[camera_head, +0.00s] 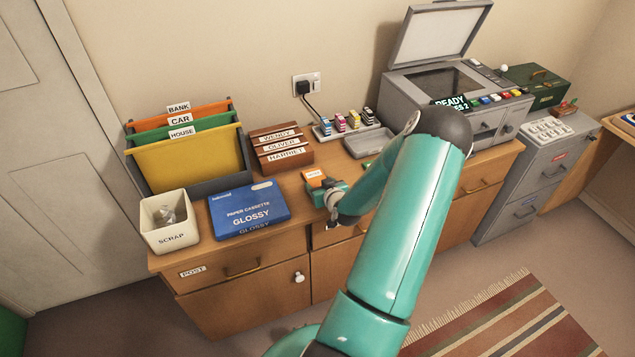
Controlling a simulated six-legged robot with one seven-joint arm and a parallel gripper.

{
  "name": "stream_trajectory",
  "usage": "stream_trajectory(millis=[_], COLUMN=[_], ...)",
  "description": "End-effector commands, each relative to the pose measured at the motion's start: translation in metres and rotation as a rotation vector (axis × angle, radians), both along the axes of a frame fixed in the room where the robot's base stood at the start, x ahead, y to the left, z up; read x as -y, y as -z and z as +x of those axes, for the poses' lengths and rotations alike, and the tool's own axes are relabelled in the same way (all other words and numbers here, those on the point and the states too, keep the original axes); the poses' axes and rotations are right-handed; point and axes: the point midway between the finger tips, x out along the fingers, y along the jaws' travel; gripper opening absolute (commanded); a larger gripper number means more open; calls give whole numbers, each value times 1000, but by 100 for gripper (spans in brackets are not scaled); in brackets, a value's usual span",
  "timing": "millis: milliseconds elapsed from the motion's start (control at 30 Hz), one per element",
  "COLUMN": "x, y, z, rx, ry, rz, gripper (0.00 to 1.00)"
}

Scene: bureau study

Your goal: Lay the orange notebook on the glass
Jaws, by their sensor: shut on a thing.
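The orange notebook (313,175) is at my gripper (321,187), over the front part of the wooden cabinet top, right of the blue cassette box. My gripper is shut on it; only a small orange piece with a pale label shows. I cannot tell whether the notebook touches the cabinet top. The dark glass (432,86) is on top of the grey copier, at the back right. The copier's lid (437,32) stands raised behind it. Nothing shows on the visible glass. My gripper is well to the left of the glass and lower.
A blue cassette box (247,207), a scrap bin (166,233) and a file rack (195,158) stand left. Labelled brown blocks (283,150), a grey tray (368,143) and a colourful cartridge rack (340,128) sit behind my gripper. My arm hides part of the cabinet top.

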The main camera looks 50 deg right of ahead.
Motion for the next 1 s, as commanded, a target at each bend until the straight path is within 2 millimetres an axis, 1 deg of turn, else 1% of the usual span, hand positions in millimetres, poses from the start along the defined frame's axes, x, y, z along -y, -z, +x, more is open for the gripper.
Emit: stream_trajectory(millis=[167,267,367,500,567,833,1000], x=[0,0,1,0,-7,-38,-70], y=[-2,-7,-15,-35,-44,-92,-110], z=[0,0,0,0,-6,-34,-61], rx=[0,1,1,0,-2,-2,-3], ry=[0,0,-1,-1,-1,0,1], rz=[-1,-2,-3,-5,-5,-6,-3], gripper=[34,34,34,34,34,34,34])
